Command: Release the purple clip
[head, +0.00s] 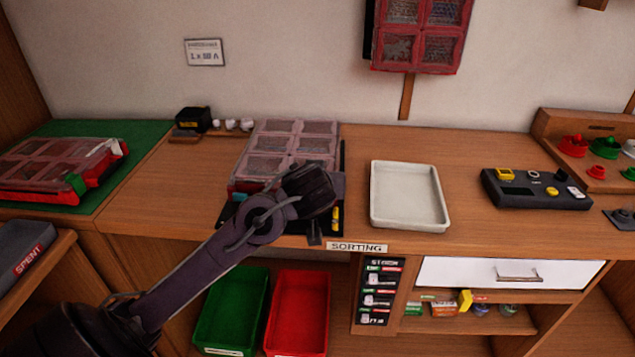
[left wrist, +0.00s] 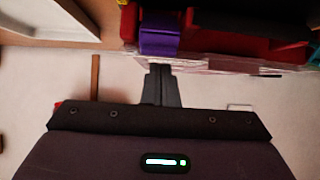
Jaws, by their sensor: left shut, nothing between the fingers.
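The purple clip (left wrist: 160,38) shows in the left wrist view on the front of a red case. In the head view my arm hides it. The red case with a clear, several-windowed lid (head: 268,165) lies on the wooden bench. My left gripper (left wrist: 160,68) is shut and empty. Its fingertips are close to the clip's edge in the left wrist view; I cannot tell whether they touch it. In the head view the gripper's body is over the case's front right corner. My right gripper is not in view.
A white tray (head: 432,222) stands right of the case, with a black control box (head: 520,200) farther right. Another red case (head: 50,165) lies on a green mat at left. Green (head: 225,325) and red (head: 300,310) bins are below the bench edge.

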